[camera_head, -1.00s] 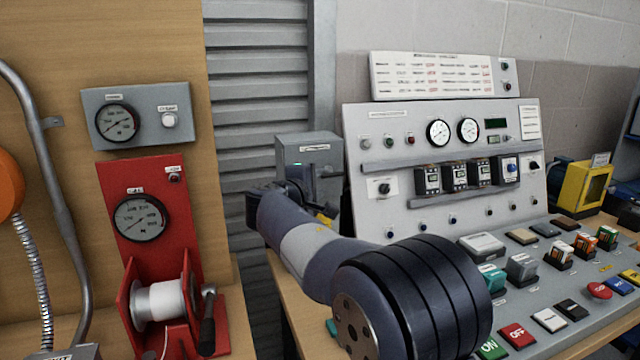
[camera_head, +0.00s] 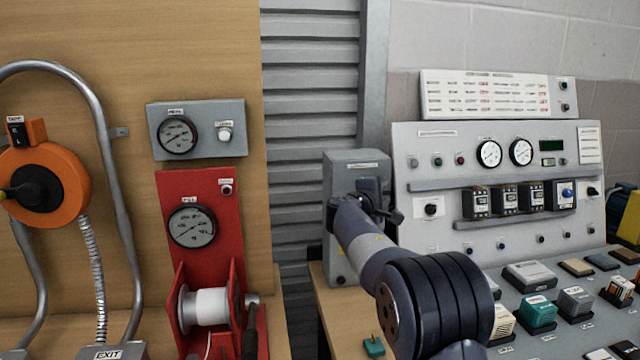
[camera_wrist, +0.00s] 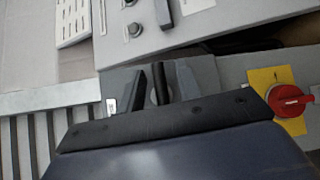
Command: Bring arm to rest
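My arm reaches from the lower right of the head view toward a grey box (camera_head: 352,168) with a label strip, left of the sloped control panel. My gripper (camera_head: 392,207) is small and dark there, in front of the box, partly hidden by my wrist. No contact with the box can be made out.
The control panel (camera_head: 470,165) with gauges stands close on the right, above a console of coloured blocks. A red winch stand (camera_head: 215,255) and an orange reel (camera_head: 70,185) are at left. A red knob on a yellow plate (camera_wrist: 290,98) shows in the wrist view.

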